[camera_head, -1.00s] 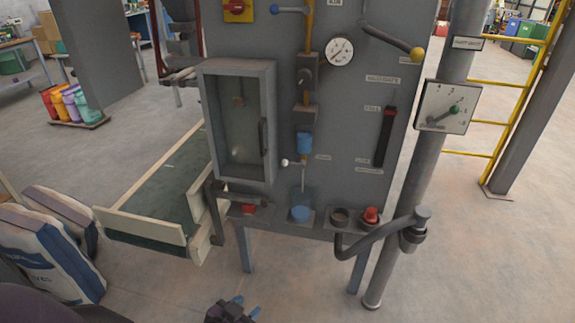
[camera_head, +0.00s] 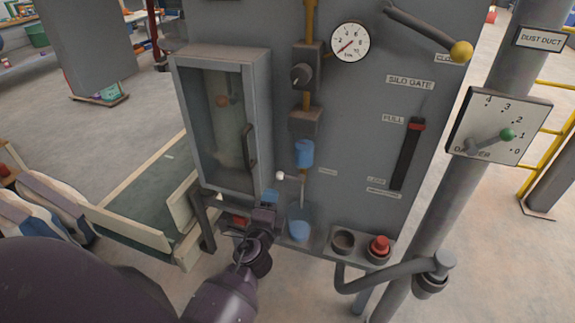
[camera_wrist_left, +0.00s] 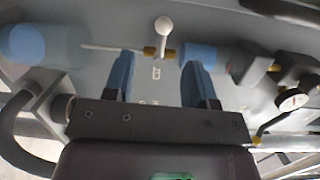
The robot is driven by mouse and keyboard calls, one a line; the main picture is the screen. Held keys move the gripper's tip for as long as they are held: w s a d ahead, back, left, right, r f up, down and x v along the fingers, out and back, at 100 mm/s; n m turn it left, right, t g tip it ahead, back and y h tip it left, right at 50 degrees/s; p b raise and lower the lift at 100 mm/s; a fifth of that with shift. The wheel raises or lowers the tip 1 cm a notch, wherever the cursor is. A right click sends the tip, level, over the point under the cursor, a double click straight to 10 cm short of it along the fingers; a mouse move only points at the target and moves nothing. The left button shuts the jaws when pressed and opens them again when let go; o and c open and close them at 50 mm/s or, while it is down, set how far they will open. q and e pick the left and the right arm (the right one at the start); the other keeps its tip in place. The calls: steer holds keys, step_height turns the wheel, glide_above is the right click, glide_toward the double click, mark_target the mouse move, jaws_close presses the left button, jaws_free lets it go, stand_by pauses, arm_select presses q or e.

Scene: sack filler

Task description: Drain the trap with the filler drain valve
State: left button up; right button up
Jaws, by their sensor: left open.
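The drain valve (camera_head: 281,176) is a small lever with a white knob, below the blue trap bowl (camera_head: 304,153) on the grey panel. A thin tube runs down from it towards a blue cup (camera_head: 299,231). My left gripper (camera_head: 268,196) is open and empty, just below and left of the valve in the head view. In the left wrist view the white knob (camera_wrist_left: 163,24) and its brass body (camera_wrist_left: 158,53) lie ahead, between the blue fingers (camera_wrist_left: 158,72). The fingers appear apart from it. The trap bowl also shows there (camera_wrist_left: 198,55). My right gripper is not seen.
A glazed cabinet (camera_head: 181,110) with a handle stands left of the valve. A bent grey pipe (camera_head: 390,278) projects at lower right. A gauge (camera_head: 350,42) sits above.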

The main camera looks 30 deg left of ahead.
mark_target(279, 179)
arm_select(q)
steer(key=w+a+m, duration=0.1)
steer(key=w, duration=0.2)
steer(key=w+a+m, duration=0.1)
steer(key=w, duration=0.3)
steer(key=w+a+m, duration=0.1)
steer(key=w+a, duration=0.1)
steer(key=w, duration=0.1)
steer(key=shift+w+r, duration=0.2)
jaws_close()
stand_by(0.4)
